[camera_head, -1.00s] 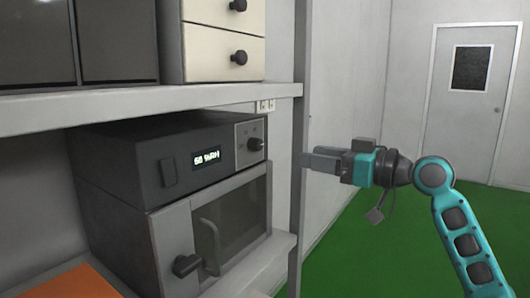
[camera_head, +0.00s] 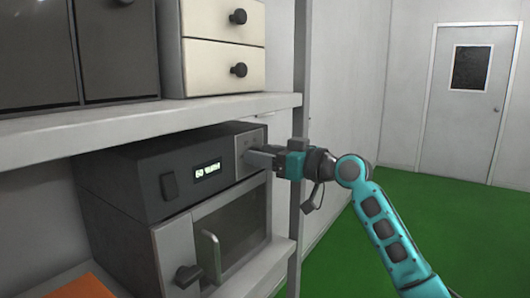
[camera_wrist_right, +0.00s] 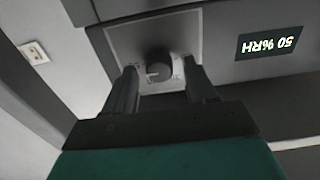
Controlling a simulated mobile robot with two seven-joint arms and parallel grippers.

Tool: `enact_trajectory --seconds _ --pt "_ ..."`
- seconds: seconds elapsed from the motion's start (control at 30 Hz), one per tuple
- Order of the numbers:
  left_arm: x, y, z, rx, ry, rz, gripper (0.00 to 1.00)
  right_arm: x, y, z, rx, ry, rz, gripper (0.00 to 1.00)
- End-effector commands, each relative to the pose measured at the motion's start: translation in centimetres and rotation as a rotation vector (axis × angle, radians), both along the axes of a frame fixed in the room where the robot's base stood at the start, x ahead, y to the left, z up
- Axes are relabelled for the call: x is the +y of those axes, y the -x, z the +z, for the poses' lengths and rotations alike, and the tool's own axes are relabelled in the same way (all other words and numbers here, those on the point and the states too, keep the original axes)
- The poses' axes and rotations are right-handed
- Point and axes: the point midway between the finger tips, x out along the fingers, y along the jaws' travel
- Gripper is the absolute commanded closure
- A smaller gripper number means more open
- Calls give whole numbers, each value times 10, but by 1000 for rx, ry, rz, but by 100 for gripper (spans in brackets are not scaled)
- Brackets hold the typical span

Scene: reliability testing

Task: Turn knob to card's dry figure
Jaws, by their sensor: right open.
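A dark instrument box (camera_head: 120,175) stands on the shelf with a lit display (camera_head: 207,171) showing a %RH figure, too blurred now to read surely. The display also shows upside down in the right wrist view (camera_wrist_right: 270,46). The round dark knob (camera_wrist_right: 158,68) is on a light grey panel (camera_wrist_right: 125,42). My right gripper (camera_head: 250,157) is at this panel and hides the knob in the head view. In the right wrist view its open fingers (camera_wrist_right: 158,80) stand either side of the knob; contact cannot be told. No card is recognisable. My left gripper is out of view.
Below is a cabinet with a glass door, handle (camera_head: 211,257) and dark latch (camera_head: 187,275). The upper shelf (camera_head: 150,118) overhangs close above. A grey post (camera_head: 299,150) stands just right of the box. An orange surface (camera_head: 90,285) shows at lower left. Green floor lies right.

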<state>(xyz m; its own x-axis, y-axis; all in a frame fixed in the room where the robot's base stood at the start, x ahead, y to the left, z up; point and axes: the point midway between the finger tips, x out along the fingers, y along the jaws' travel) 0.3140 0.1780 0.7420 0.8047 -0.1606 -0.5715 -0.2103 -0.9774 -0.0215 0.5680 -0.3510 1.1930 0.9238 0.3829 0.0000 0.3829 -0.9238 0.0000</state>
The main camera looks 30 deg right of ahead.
Motion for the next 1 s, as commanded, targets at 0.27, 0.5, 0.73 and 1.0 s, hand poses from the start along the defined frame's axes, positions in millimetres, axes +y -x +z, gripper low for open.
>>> enact_trajectory --seconds 0.27,0.5,0.73,1.0 --pt "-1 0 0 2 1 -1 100 1 -2 -1 0 0 0 44" --pt "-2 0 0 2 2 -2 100 0 -1 0 0 0 0 66" --pt "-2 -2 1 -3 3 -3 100 0 -1 0 0 0 0 88" --pt "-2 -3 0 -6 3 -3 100 0 -1 -1 -2 8 -1 98"
